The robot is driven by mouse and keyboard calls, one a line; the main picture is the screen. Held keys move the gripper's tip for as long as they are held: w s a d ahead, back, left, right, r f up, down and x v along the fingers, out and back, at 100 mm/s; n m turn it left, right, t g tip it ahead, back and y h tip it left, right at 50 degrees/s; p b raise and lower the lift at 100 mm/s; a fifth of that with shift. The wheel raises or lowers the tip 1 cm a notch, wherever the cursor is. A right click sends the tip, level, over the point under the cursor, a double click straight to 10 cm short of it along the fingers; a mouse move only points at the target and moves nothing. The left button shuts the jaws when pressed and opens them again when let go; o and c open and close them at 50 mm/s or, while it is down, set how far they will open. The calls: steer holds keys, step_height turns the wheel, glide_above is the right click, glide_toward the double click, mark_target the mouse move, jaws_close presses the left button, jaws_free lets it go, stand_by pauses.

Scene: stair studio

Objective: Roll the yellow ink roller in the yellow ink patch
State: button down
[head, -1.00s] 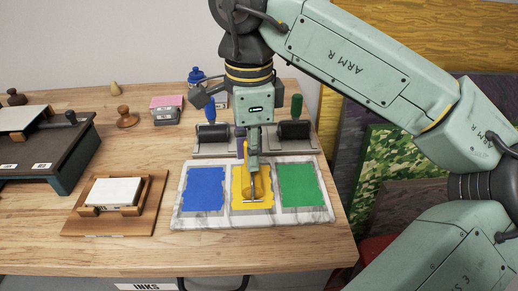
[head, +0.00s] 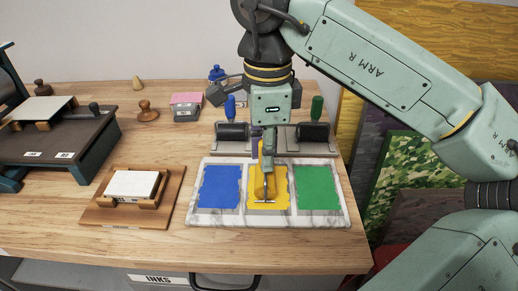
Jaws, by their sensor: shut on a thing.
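The marble ink slab (head: 205,219) lies near the front edge of the table and carries three ink patches. The yellow ink patch (head: 281,203) is in the middle, between the blue patch (head: 220,187) and the green patch (head: 316,187). My gripper (head: 268,158) points down above the yellow patch and is shut on the yellow ink roller (head: 267,190). The roller's lower end is over the yellow patch. I cannot tell whether it touches the ink.
Two rollers with a blue handle (head: 230,107) and a green handle (head: 317,108) rest on a rack (head: 203,147) behind the slab. A wooden tray (head: 99,213) with white paper (head: 133,184) is left. A dark press (head: 75,140) stands further left.

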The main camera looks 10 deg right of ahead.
steer(key=shift+s+d, duration=0.15)
steer(key=shift+d, duration=0.55)
steer(key=shift+s+d, duration=0.1)
steer(key=shift+d, duration=0.55)
steer(key=shift+a, duration=0.15)
steer(key=shift+w+a, duration=0.2)
steer(key=shift+a, duration=0.85)
steer(key=shift+w+a, duration=0.2)
steer(key=shift+a, duration=0.8)
step_height(320, 180, up, 7)
steer(key=p, duration=0.4)
steer(key=shift+p, duration=0.4)
